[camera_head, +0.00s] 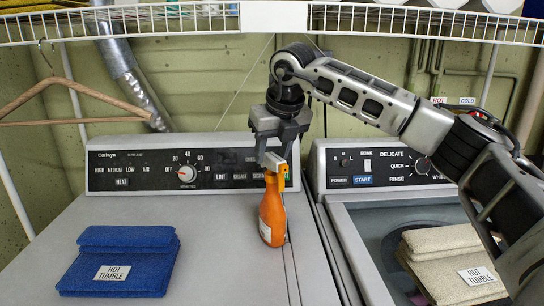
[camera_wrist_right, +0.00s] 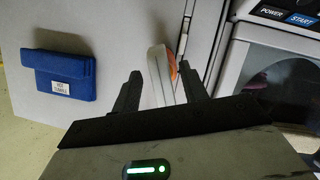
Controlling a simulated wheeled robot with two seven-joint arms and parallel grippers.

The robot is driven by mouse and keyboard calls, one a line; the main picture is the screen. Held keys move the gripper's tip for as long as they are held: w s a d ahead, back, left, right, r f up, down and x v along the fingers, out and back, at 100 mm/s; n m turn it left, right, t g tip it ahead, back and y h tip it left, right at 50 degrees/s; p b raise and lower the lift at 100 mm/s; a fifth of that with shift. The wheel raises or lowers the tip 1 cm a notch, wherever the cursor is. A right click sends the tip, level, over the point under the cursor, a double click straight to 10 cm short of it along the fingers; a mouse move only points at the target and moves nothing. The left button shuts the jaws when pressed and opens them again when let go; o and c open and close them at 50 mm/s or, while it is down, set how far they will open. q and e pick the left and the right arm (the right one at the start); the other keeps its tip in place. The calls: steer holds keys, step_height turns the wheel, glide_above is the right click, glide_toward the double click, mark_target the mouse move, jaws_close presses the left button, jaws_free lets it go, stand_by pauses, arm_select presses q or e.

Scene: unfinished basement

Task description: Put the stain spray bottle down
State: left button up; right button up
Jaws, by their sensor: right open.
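The orange stain spray bottle (camera_head: 271,212) stands upright on the dryer top (camera_head: 215,265), near its right edge. Its white and orange spray head is just below my right gripper (camera_head: 277,150). The right gripper points down over the bottle, with its fingers open on either side of the spray head. In the right wrist view the bottle's white top (camera_wrist_right: 158,72) lies between the two separated fingers (camera_wrist_right: 162,95). My left gripper is not in view.
A folded blue cloth labelled "HOT TUMBLE" (camera_head: 120,262) lies left on the dryer. A similar beige cloth (camera_head: 452,262) is on the washer at right. Control panels (camera_head: 240,166) stand behind, below a wire shelf (camera_head: 150,22). A wooden hanger (camera_head: 75,88) hangs left.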

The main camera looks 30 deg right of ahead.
steer(key=v, duration=1)
steer(key=shift+b, duration=0.45)
steer(key=shift+s, duration=0.15)
